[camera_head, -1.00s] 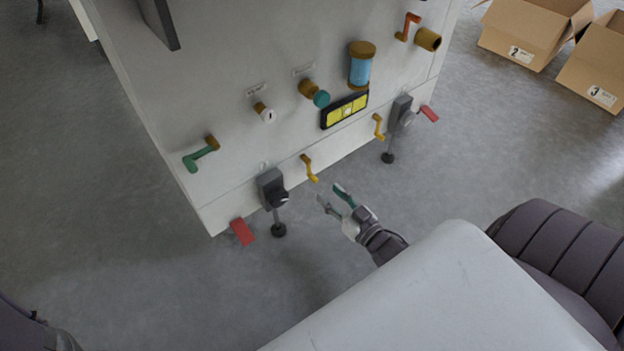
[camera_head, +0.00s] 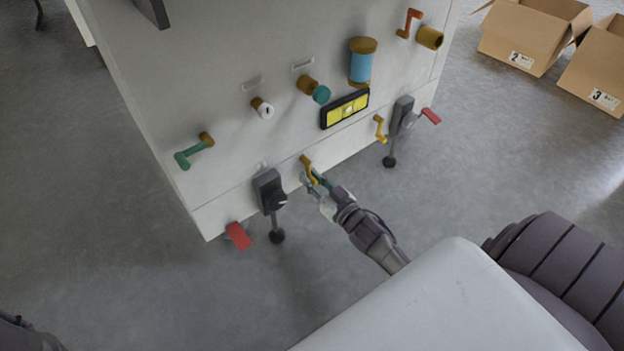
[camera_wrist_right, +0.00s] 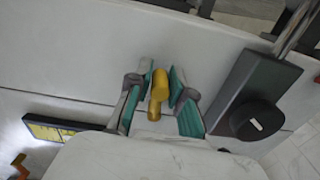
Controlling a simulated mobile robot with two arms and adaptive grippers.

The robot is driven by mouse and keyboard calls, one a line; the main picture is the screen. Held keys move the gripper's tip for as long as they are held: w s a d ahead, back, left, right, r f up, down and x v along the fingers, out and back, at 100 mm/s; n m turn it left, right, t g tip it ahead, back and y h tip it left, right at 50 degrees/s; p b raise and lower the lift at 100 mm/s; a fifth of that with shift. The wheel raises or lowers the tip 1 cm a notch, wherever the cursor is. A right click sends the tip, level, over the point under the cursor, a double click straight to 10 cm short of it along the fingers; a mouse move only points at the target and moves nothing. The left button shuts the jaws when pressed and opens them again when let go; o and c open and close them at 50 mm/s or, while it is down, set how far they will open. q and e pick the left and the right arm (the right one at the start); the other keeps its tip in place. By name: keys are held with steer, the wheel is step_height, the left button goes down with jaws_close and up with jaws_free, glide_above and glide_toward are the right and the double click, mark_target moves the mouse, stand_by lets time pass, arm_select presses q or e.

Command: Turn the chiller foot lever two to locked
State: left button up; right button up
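A yellow crank-shaped lever (camera_head: 306,162) sits low on the white machine's front, right of a dark grey foot unit (camera_head: 268,190). My right gripper (camera_head: 314,178) is at this lever. In the right wrist view the yellow lever (camera_wrist_right: 159,92) stands between the two green-padded fingers (camera_wrist_right: 160,75), with gaps on both sides, so the gripper is open around it. A second yellow lever (camera_head: 379,128) is further right, beside another grey foot unit (camera_head: 401,115). I cannot read a label saying which lever is two. My left gripper is out of view; only a bit of the left arm shows.
Red pedals (camera_head: 238,236) and (camera_head: 430,116) stick out at the lower corners. A yellow-faced level (camera_head: 345,109), a green crank (camera_head: 194,152) and knobs sit above. Cardboard boxes (camera_head: 525,40) stand at back right. The floor in front is clear.

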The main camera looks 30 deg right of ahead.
jaws_close()
steer(key=shift+a+r+m+p, duration=0.2)
steer(key=shift+m+p, duration=0.3)
steer(key=shift+p, duration=0.55)
steer(key=shift+a+f, duration=0.1)
steer(key=shift+f, duration=0.15)
steer(key=o, duration=0.6)
jaws_free()
steer(key=shift+c, duration=0.2)
steer(key=s+d, duration=0.1)
steer(key=s, duration=1.1)
steer(key=shift+s, duration=0.15)
